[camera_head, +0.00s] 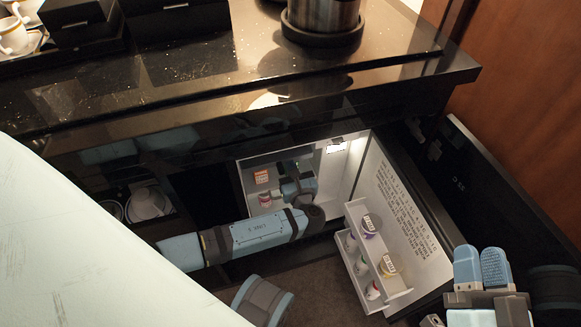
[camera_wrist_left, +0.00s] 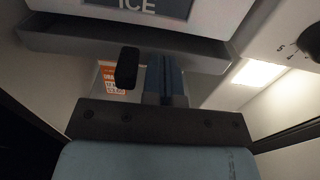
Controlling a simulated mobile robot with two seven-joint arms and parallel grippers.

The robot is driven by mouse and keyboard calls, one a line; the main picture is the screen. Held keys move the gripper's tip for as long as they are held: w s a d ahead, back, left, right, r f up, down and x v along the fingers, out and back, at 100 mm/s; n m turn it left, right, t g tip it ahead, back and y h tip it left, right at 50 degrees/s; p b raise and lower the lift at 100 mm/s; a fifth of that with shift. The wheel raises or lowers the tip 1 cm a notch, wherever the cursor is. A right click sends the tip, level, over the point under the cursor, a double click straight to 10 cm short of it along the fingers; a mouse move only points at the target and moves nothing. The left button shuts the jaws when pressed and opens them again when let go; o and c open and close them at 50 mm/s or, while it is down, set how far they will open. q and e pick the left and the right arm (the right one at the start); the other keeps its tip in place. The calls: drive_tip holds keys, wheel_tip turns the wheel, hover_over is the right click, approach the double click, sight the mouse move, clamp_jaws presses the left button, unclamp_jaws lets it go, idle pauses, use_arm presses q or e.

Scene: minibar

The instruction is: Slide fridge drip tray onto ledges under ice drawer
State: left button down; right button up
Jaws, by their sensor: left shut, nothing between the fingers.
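The grey drip tray (camera_wrist_left: 60,42) shows in the left wrist view as a wide shallow piece directly below the ice drawer (camera_wrist_left: 150,6), which is lettered "ICE". The tray looks roughly level. Its side ledges are not clearly visible. My left gripper (camera_wrist_left: 147,75) is shut with nothing held, its fingertips just in front of and below the tray's front edge. I cannot tell whether they touch it. In the head view my left arm reaches into the open fridge (camera_head: 246,180), and the fingertips are hidden. My right gripper (camera_head: 481,266) is outside, at lower right, pointing up, apparently empty.
The open fridge door (camera_head: 405,200) carries a door shelf (camera_head: 352,250) with several small tubs. A small orange-labelled box (camera_head: 261,177) stands inside the fridge. The dark counter (camera_head: 230,85) overhangs the opening. Cups (camera_head: 148,203) sit in a compartment to the left.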

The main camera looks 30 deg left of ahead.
use_arm(q)
drive_tip(key=p+x, duration=0.1)
drive_tip(key=x, duration=0.1)
drive_tip(key=shift+w+a+r, duration=0.2)
drive_tip(key=shift+w+a, duration=0.05)
drive_tip(key=shift+a, duration=0.1)
drive_tip(key=shift+w+a+f, duration=0.15)
